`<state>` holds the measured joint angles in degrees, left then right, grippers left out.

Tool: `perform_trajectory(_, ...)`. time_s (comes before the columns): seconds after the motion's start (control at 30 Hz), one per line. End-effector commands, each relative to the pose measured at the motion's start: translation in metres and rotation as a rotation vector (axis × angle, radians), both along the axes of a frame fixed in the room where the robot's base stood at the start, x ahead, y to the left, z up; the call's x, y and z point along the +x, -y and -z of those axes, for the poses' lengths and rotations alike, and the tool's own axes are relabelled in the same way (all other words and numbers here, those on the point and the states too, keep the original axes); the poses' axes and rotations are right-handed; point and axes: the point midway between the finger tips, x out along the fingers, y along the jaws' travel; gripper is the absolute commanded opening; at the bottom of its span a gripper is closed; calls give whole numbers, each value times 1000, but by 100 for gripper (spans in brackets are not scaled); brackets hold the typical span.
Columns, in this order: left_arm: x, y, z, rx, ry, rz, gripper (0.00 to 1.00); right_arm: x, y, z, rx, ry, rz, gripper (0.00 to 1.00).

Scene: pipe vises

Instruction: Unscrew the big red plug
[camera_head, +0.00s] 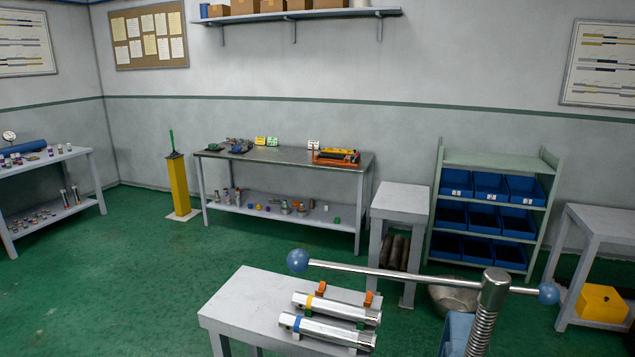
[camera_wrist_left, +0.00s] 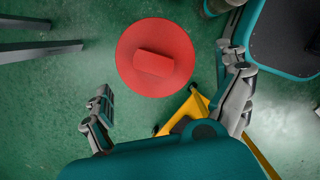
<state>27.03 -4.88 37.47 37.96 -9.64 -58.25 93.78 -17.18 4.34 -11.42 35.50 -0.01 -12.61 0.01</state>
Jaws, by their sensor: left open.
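The big red plug (camera_wrist_left: 150,72) shows in the left wrist view as a round red disc with a raised rectangular bar across its middle. The pipe behind it is hidden. My left gripper (camera_wrist_left: 166,72) is open, with one finger to the left of the plug and the other to its right. Green floor shows between the left finger and the plug, and I see no contact. The gap in depth is hard to tell. The plug is not visible in the head view. Neither gripper shows in the head view.
A yellow stand leg (camera_wrist_left: 188,112) lies below the plug. In the head view, a vise handle (camera_head: 400,274) with blue ball ends crosses the foreground. Behind it, a grey bench (camera_head: 240,305) carries two silver pipes. Green floor (camera_head: 110,290) is clear at the left.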

Motion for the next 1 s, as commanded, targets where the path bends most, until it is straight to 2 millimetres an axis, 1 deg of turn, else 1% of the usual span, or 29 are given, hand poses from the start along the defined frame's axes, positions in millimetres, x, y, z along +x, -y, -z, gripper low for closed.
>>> perform_trajectory(0.1, -5, -7, -1, 2, -2, 168, 100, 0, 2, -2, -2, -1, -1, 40)
perform_trajectory(0.2, -9, -10, 0, 2, 0, 300, 100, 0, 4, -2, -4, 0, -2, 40)
perform_trajectory(0.33, -11, -12, 0, 2, 0, 391, 100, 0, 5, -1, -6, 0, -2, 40)
perform_trajectory(0.37, -12, -13, 0, 2, 0, 420, 100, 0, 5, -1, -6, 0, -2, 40)
perform_trajectory(0.53, -16, -23, 1, 3, 0, 673, 100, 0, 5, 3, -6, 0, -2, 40)
perform_trajectory(0.73, -18, -29, 1, 2, 1, 845, 100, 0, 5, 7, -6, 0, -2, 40)
perform_trajectory(0.9, -17, -40, 2, 2, 0, 1103, 100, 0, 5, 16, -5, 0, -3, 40)
perform_trajectory(1.0, -18, -43, 1, 1, 1, 1192, 100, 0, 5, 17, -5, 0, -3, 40)
